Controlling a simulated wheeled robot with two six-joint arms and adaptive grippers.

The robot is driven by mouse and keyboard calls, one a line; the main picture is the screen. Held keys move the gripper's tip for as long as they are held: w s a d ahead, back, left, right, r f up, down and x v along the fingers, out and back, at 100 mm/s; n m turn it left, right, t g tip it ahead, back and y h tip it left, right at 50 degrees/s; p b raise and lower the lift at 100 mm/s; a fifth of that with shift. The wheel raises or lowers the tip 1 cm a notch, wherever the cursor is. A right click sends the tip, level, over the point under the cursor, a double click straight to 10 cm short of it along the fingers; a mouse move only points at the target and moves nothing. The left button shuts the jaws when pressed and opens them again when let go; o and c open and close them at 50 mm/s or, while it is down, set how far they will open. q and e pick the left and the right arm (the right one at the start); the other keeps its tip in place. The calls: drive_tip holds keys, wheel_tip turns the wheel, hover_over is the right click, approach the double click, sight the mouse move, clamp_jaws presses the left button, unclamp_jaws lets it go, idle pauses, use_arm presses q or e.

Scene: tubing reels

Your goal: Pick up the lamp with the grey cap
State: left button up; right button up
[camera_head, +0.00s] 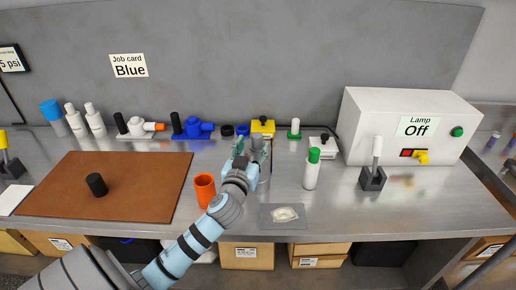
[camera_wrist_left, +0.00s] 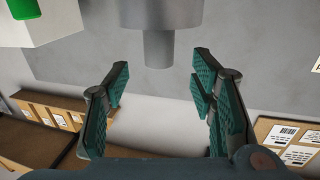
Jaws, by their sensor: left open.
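My left gripper (camera_head: 248,150) is above the bench, near its middle. A pale grey upright cylinder (camera_head: 265,168) with a grey top stands right at it and is partly hidden by the fingers; it looks like the lamp with the grey cap. In the left wrist view my left gripper (camera_wrist_left: 158,88) is open, its teal pads wide apart. A grey cylinder with a narrower end (camera_wrist_left: 158,48) shows between and beyond the fingers, not gripped. My right gripper is not in view.
An orange cup (camera_head: 205,190) stands close left of the gripper. A white bottle with a green cap (camera_head: 311,172) stands to the right. A small tray (camera_head: 270,222) lies in front. A yellow-topped block (camera_head: 262,127) is behind. A brown mat (camera_head: 140,190) holds a black cylinder (camera_head: 96,185).

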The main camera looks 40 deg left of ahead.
sight(256, 143)
use_arm(q)
drive_tip(key=x, duration=0.4)
drive_tip(key=f+x, duration=0.1)
drive_tip(key=x, duration=0.1)
drive_tip(key=shift+d, duration=0.1)
clamp_jaws()
